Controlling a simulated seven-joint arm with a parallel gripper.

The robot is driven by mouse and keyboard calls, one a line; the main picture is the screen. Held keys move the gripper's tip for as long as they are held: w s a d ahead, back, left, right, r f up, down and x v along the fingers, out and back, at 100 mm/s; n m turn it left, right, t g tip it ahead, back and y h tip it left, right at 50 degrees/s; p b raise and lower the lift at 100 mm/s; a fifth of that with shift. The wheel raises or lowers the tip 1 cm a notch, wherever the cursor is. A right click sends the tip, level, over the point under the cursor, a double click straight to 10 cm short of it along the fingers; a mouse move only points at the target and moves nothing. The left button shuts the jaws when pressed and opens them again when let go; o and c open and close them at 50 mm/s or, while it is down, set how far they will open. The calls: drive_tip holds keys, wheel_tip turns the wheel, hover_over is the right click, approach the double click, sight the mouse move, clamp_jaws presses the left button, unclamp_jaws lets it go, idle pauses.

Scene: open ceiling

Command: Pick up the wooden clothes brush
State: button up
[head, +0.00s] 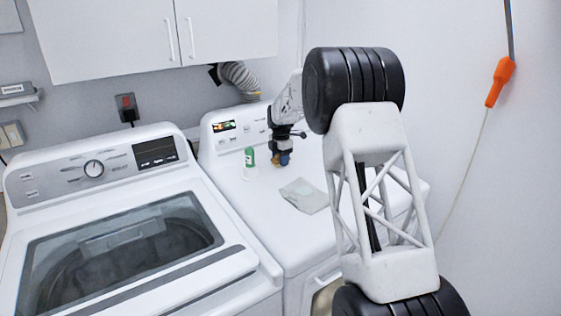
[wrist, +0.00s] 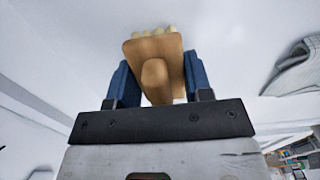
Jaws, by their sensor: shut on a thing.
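The wooden clothes brush (wrist: 155,62) shows large in the wrist view, with a tan wooden body, a rounded handle end towards the camera and pale bristle tufts at the far edge. My gripper (wrist: 157,70) has its two blue fingers on either side of the brush, shut on it. In the head view my gripper (head: 280,158) is low over the back of the right-hand white machine. Only a small brown part of the brush (head: 275,159) shows there beside the blue finger. I cannot tell whether the brush touches the machine top.
A green-and-white bottle (head: 249,160) stands just left of my gripper on the white machine top (head: 245,195). A folded grey cloth (head: 304,195) lies in front. A washer with a glass lid (head: 120,250) stands to the left. White cupboards (head: 120,35) hang above.

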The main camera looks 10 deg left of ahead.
wheel_tip(320, 180, up, 2)
drive_tip(key=shift+r, duration=0.25)
drive_tip(key=shift+s+d+r, duration=0.1)
drive_tip(key=shift+s, duration=0.1)
drive_tip(key=s+d, duration=0.2)
drive_tip(key=s, duration=0.2)
drive_tip(key=s+d+r, duration=0.1)
drive_tip(key=s, duration=0.4)
drive_tip(key=s+d, duration=0.2)
drive_tip(key=s, duration=0.3)
drive_tip(key=shift+s+d+r, duration=0.2)
drive_tip(key=shift+d, duration=0.15)
drive_tip(key=o, duration=0.4)
drive_tip(key=c, duration=0.3)
drive_tip(key=shift+s+d+r, duration=0.35)
drive_tip(key=shift+d+r, duration=0.55)
drive_tip(key=shift+d, duration=0.5)
drive_tip(key=shift+s+d+r, duration=0.35)
drive_tip(key=shift+d+r, duration=0.55)
drive_tip(key=shift+d, duration=0.45)
drive_tip(key=shift+s+d+r, duration=0.35)
drive_tip(key=shift+d+r, duration=0.55)
drive_tip(key=shift+d, duration=0.5)
